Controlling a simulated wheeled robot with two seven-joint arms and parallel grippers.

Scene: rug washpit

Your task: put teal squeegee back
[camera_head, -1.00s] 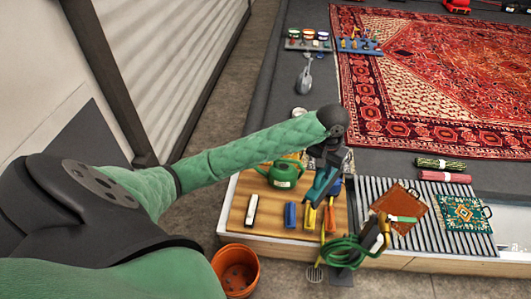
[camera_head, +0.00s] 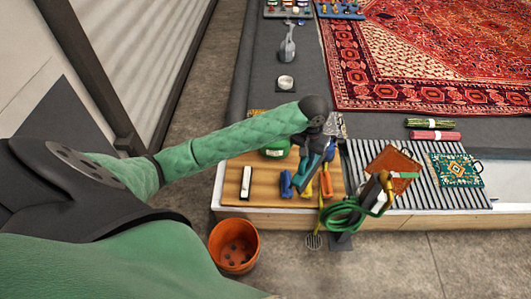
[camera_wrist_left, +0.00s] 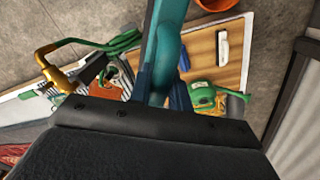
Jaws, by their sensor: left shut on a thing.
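The teal squeegee (camera_head: 307,174) is held in my left gripper (camera_head: 318,150), with its teal part pointing down over the wooden board (camera_head: 262,190). In the left wrist view the teal squeegee (camera_wrist_left: 167,52) runs up from the shut jaws, with the board (camera_wrist_left: 205,48) behind it. Whether the squeegee touches the board or the tools under it, I cannot tell. A blue-handled tool (camera_head: 287,185) and a yellow-handled one (camera_head: 308,190) lie close beside it. My right gripper is not in view.
A green watering can (camera_head: 277,149) and a white-topped brush (camera_head: 246,182) are on the board. A coiled green hose (camera_head: 343,216) hangs at the front edge, right of the tools. An orange pot (camera_head: 234,245) stands on the floor. A striped mat (camera_head: 362,172) lies to the right.

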